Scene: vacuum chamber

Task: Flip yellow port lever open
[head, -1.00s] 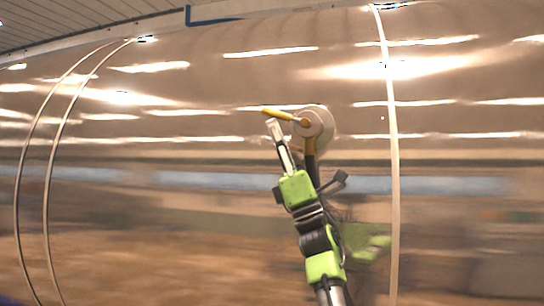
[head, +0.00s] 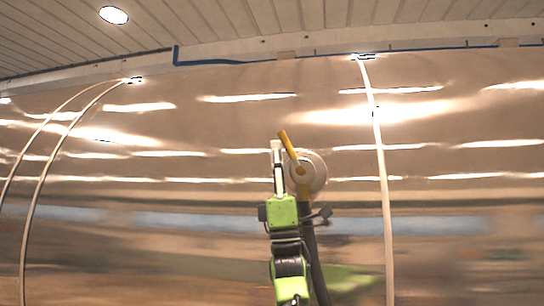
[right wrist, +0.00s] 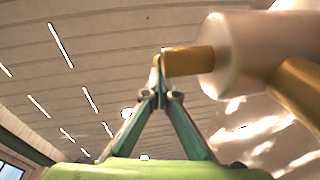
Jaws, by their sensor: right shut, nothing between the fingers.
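The yellow lever (head: 289,145) sits on a round pale port (head: 312,172) on the shiny chamber wall. It points up and slightly left from the port's hub. In the right wrist view the yellow lever (right wrist: 188,61) sticks out to the left from the pale cylindrical hub (right wrist: 225,55). My right gripper (head: 277,146) is shut and empty, with its tips just left of the lever. In the right wrist view its fingertips (right wrist: 160,62) meet at the lever's free end; I cannot tell whether they touch it. My left gripper is not in view.
The curved metal chamber wall (head: 450,180) fills most of the head view, with a pale vertical band (head: 378,150) right of the port. A second yellow part (right wrist: 298,92) extends from the hub to the lower right. Space left of the port looks clear.

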